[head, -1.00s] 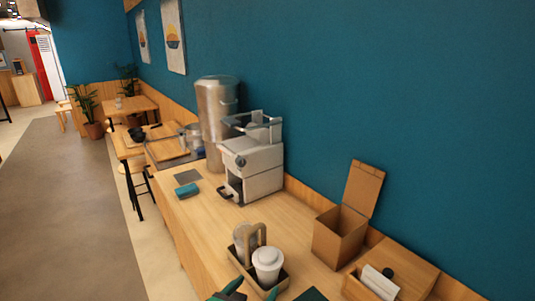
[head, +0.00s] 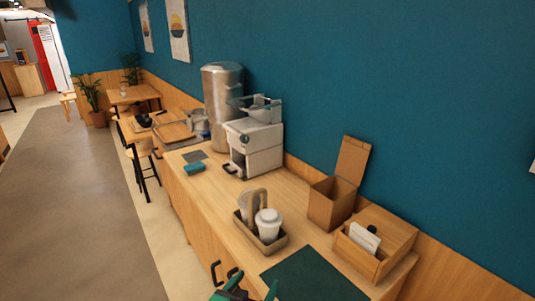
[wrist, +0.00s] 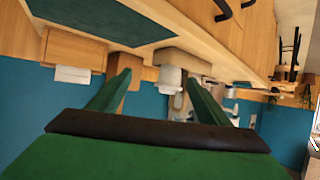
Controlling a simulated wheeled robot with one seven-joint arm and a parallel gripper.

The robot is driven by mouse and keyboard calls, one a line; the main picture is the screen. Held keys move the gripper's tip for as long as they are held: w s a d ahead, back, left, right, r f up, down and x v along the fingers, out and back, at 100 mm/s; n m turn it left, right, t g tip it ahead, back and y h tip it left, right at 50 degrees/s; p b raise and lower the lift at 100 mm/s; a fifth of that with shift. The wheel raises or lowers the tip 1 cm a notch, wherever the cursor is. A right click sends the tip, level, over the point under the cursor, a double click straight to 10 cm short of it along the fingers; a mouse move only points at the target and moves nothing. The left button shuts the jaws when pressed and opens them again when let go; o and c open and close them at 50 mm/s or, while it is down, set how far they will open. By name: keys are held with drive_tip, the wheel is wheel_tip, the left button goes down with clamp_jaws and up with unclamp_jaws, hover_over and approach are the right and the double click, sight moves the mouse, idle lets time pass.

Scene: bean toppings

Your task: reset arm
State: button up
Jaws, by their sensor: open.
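My gripper (head: 250,292) shows at the bottom edge of the head view, only its green tips visible, in front of the counter's front edge. In the wrist view my gripper (wrist: 160,92) has its two green fingers spread apart with nothing between them, so it is open and empty. The wrist picture appears upside down, with the counter at the top and the blue wall below.
A wooden counter (head: 205,210) carries a caddy (head: 272,248) with a white lidded cup (head: 268,225), a dark green mat (head: 315,278), an open brown box (head: 325,208), a wooden holder (head: 400,237) and a machine (head: 255,147). A grey floor (head: 75,210) lies open at left.

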drive_tip(key=s+d+f+n+t+y, duration=0.15)
drive_tip(key=s+f+n+y, duration=0.25)
drive_tip(key=s+f, duration=1.15)
drive_tip(key=s+d+r+t, duration=0.1)
drive_tip(key=s+r, duration=0.1)
drive_tip(key=s, duration=0.9)
drive_tip(key=s+d+r, duration=0.1)
drive_tip(key=s+r, duration=0.2)
drive_tip(key=s, duration=0.7)
drive_tip(key=shift+s+m+t, duration=0.3)
drive_tip(key=shift+s+t, duration=0.05)
